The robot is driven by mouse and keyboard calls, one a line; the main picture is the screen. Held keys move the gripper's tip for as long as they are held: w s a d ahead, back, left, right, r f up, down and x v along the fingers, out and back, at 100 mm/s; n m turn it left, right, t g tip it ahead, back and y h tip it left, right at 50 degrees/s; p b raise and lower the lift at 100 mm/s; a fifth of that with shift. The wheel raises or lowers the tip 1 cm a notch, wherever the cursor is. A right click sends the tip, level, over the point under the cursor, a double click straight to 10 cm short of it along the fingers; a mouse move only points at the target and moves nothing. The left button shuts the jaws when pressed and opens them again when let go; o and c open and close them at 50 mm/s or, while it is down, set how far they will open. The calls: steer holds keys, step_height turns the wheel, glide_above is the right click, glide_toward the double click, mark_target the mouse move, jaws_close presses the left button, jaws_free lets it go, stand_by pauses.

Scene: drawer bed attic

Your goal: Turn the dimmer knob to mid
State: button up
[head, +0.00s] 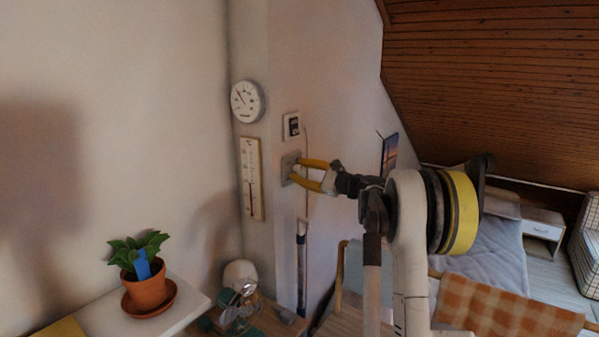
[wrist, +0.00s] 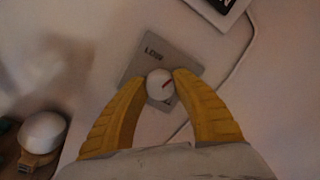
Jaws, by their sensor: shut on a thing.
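The plate also shows in the head view (head: 287,168), on the wall. My gripper (wrist: 160,84) has yellow fingers, one on each side of the knob, and is shut on it. In the head view my gripper (head: 299,170) reaches the plate from the right, and the knob is hidden there.
A small white wall unit (head: 291,126) is just above the plate, with a cable running down beside it. A thermometer (head: 250,178) and a round dial (head: 247,101) hang to the left. A potted plant (head: 146,292) stands on a white shelf at lower left.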

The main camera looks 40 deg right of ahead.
steer(key=m, duration=0.6)
steer(key=shift+r+m, duration=0.1)
steer(key=shift+m, duration=0.2)
stand_by(0.4)
steer(key=o, duration=1.2)
steer(key=v, duration=1.2)
steer(key=shift+a+r, duration=0.1)
